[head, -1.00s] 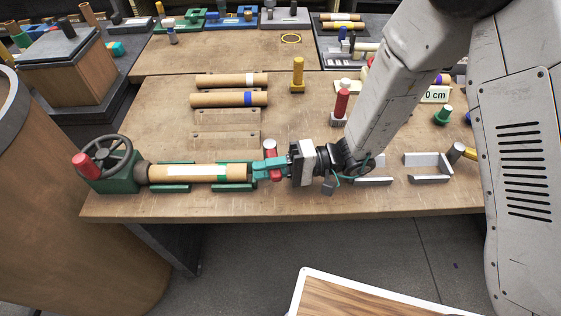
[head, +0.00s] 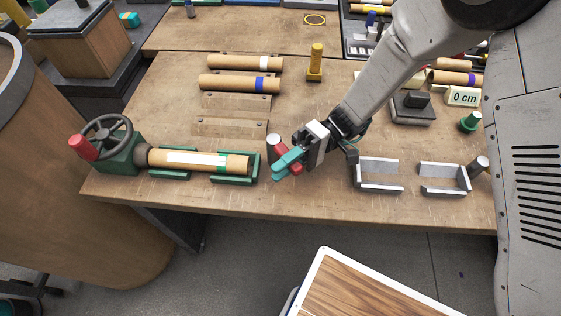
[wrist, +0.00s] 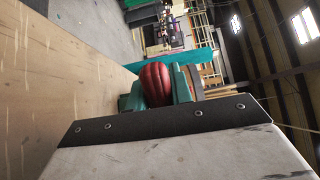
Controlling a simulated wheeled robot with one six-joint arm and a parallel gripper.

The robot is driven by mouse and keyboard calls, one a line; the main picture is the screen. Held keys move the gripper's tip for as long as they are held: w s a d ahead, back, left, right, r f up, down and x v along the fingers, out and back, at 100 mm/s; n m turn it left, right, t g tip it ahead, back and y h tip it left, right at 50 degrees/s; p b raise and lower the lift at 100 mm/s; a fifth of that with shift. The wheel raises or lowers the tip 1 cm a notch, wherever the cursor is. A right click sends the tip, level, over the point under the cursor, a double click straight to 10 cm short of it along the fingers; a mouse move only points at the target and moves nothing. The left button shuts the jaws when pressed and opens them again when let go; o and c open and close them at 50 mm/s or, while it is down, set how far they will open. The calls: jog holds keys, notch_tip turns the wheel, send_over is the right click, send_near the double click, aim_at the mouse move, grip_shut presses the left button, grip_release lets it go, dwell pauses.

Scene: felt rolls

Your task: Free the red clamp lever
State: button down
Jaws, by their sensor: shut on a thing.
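The red clamp lever (head: 281,149) slants toward the lower right from beside a grey round post (head: 273,140) near the table's front edge. My gripper (head: 286,164) has its teal fingers shut on the lever. In the wrist view the lever's rounded red end (wrist: 156,84) shows between the teal fingers of my gripper (wrist: 154,92). The lever's lower joint is hidden behind the fingers. A cardboard roll (head: 178,159) with a white label and a green band lies in green cradles (head: 172,178) left of the lever.
A green handwheel unit (head: 122,160) with a red knob (head: 82,148) stands at the roll's left end. Grey brackets (head: 380,188) stand to the right. Two cardboard rolls (head: 215,83) and a yellow post (head: 316,60) are behind. The table's front edge is close.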

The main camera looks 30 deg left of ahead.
jog(key=shift+w+d, duration=0.2)
jog(key=shift+w, duration=0.25)
jog(key=c, duration=1.2)
grip_release()
jog(key=shift+w+d, duration=0.1)
jog(key=shift+c, duration=0.2)
jog(key=shift+r, duration=0.3)
jog(key=shift+o, duration=0.2)
notch_tip(320, 180, up, 3)
jog(key=shift+f, duration=0.2)
jog(key=o, duration=0.5)
jog(key=shift+s+d+r, duration=0.3)
jog(key=shift+s+d, duration=0.1)
jog(key=shift+s, duration=0.35)
jog(key=s+d, duration=0.6)
jog(key=s, duration=0.1)
jog(key=s+d+r, duration=0.1)
jog(key=s+d, duration=0.2)
jog(key=shift+s+d+r, duration=0.1)
jog(key=shift+s+d, duration=0.2)
jog(key=shift+s, duration=0.1)
jog(key=c, duration=0.5)
jog(key=shift+c, duration=0.2)
